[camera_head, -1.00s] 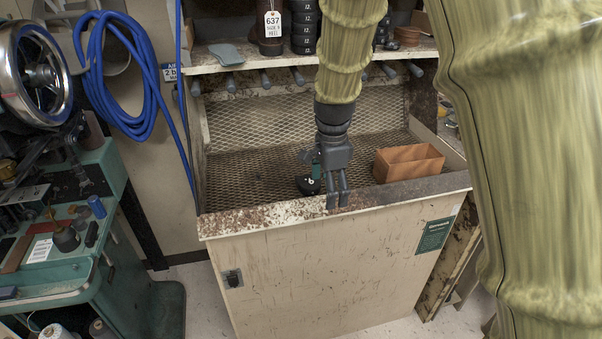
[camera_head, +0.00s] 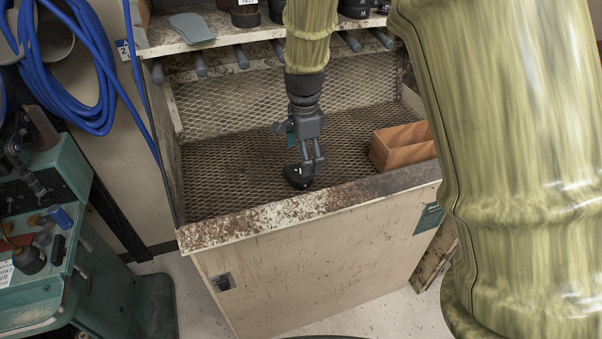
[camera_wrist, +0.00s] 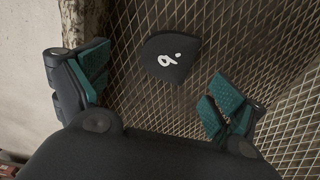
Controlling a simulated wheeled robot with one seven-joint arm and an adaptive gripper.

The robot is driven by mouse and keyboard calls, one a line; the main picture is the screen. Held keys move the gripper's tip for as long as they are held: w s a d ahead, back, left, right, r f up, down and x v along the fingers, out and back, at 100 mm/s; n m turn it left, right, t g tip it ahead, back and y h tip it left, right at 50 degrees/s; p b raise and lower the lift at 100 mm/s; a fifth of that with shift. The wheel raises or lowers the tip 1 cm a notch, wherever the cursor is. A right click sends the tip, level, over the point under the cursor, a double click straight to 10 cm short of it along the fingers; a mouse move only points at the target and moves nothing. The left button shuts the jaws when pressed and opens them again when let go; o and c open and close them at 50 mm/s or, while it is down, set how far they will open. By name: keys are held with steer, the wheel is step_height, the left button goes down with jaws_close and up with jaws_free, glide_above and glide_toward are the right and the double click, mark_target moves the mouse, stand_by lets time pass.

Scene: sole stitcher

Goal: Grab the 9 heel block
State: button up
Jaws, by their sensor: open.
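The 9 heel block (camera_wrist: 171,58) is a small black wedge with a rounded end and a white "9." on its top. It lies on the metal mesh in the wrist view, ahead of and between my fingers. In the head view the block (camera_head: 298,177) sits on the mesh near the bench's front rim. My gripper (camera_wrist: 150,88) is open, with one teal-padded finger on each side and nothing between the pads. In the head view my gripper (camera_head: 313,168) hangs over the block and partly covers it.
A brown open box (camera_head: 402,148) stands on the mesh to the right. The bench's worn front rim (camera_head: 262,219) runs close to the block. A shelf (camera_head: 215,35) with black rolls is behind. The mesh (camera_head: 225,180) left of the block is clear.

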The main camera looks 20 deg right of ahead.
steer(key=shift+w+f, duration=1.05)
steer(key=shift+f, duration=0.3)
steer(key=shift+s+a+f+p, duration=0.15)
steer(key=shift+s+f+p, duration=0.3)
steer(key=shift+s+p, duration=0.15)
steer(key=f, duration=0.3)
steer(key=shift+w+f, duration=0.2)
steer(key=shift+w, duration=0.05)
steer(key=shift+s, duration=0.2)
steer(key=shift+w, duration=0.1)
steer(key=shift+c, duration=1)
steer(key=c, duration=1)
